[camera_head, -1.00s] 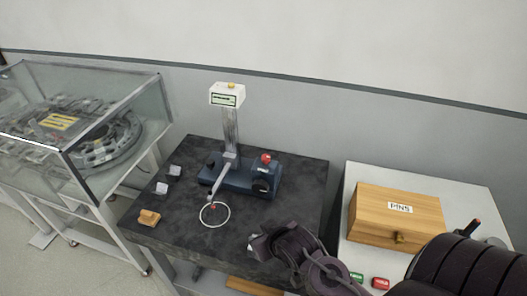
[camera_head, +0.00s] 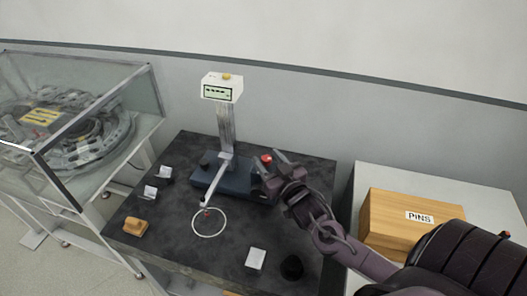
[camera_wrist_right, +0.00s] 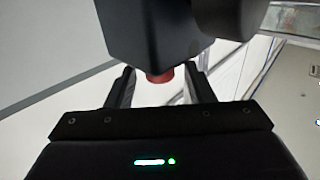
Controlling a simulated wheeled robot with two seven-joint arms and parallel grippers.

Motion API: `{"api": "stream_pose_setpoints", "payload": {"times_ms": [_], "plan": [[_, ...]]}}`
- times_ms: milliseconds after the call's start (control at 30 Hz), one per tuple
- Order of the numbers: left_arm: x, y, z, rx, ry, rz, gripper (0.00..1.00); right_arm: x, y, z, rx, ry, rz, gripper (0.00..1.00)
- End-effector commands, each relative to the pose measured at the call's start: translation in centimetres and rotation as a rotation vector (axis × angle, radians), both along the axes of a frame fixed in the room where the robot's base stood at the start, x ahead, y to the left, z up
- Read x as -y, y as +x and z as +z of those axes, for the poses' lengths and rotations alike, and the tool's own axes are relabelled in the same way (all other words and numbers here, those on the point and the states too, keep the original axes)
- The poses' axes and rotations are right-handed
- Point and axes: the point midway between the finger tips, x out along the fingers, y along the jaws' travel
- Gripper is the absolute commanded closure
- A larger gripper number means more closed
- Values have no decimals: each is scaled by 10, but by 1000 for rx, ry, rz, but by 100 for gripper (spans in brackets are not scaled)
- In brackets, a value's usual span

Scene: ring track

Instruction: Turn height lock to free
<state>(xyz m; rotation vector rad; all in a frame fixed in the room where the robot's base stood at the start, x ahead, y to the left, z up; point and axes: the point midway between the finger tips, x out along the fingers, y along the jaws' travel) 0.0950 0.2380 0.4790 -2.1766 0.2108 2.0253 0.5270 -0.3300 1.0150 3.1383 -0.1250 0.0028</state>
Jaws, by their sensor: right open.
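A measuring instrument with a dark blue base (camera_head: 222,180), a metal column (camera_head: 226,128) and a white display head (camera_head: 222,88) stands on the black table. A red knob (camera_head: 266,159) sits on the right end of the base. My right gripper (camera_head: 271,172) is open at that end and hides part of it. In the right wrist view the red knob (camera_wrist_right: 160,76) shows between the two finger tips, beyond them, partly behind a dark block. A dark round part (camera_wrist_right: 230,14) is beside that block. I cannot read which control is the height lock. My left gripper is not in view.
A probe arm reaches over a white ring (camera_head: 209,222) on the black table (camera_head: 190,255). A wooden block (camera_head: 135,227), small white cards and a black round item (camera_head: 291,267) lie around. A glass case (camera_head: 95,110) stands left, a wooden PINS box (camera_head: 400,222) right.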

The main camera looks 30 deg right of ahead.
Motion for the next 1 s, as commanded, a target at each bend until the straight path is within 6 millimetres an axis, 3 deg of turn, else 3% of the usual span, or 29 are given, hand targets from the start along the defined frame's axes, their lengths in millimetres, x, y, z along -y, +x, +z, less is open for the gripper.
{"api": "stream_pose_setpoints", "payload": {"times_ms": [200,567,900,1000], "plan": [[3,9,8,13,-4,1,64,1,25,1,0,1,1,52],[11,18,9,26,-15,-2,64,1,31,-1,-2,1,1,52],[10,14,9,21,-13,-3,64,1,31,-1,-2,1,1,94],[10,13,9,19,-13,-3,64,1,31,0,-2,1,2,96]]}}
